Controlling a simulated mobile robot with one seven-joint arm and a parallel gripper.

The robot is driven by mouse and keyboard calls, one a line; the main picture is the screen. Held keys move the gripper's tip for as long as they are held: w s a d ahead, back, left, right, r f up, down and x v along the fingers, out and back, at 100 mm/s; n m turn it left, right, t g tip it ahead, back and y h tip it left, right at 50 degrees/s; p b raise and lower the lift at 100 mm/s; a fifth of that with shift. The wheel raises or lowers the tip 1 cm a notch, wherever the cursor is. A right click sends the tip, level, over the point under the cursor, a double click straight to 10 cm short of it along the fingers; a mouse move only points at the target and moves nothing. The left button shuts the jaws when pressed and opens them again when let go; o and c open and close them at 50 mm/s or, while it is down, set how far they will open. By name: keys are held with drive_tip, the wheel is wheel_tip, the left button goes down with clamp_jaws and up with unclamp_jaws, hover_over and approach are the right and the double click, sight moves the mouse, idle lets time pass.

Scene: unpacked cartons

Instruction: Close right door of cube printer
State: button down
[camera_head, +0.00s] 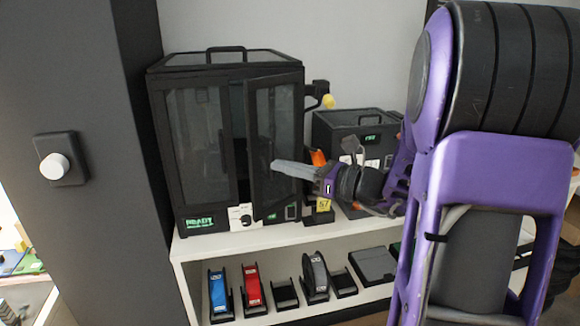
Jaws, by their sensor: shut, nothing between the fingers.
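The cube printer (238,200) is a black framed box with dark clear panels, standing on the white shelf unit. Its right door (275,148) is ajar, swung outward from the front. Its left door (198,148) looks shut. My gripper (277,166) is shut and empty. Its pale fingers point left, at the outer right side of the right door, overlapping its edge in the picture. I cannot tell whether they touch the door. My purple arm comes in from the right.
A smaller black machine (350,135) stands to the right on the same white shelf unit (225,241), behind my wrist. Below are a blue spool (218,291), a red spool (252,288) and several black holders. A dark column with a knob (54,166) stands at left.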

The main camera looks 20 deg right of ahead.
sight(256, 160)
drive_tip(key=x, duration=0.5)
drive_tip(key=shift+s+a, duration=0.1)
drive_tip(key=shift+a, duration=0.2)
drive_tip(key=shift+x, duration=1.35)
drive_tip(key=shift+w+d, duration=0.15)
drive_tip(key=shift+w, duration=0.05)
drive_tip(key=shift+s+p, duration=0.15)
drive_tip(key=shift+p, duration=0.15)
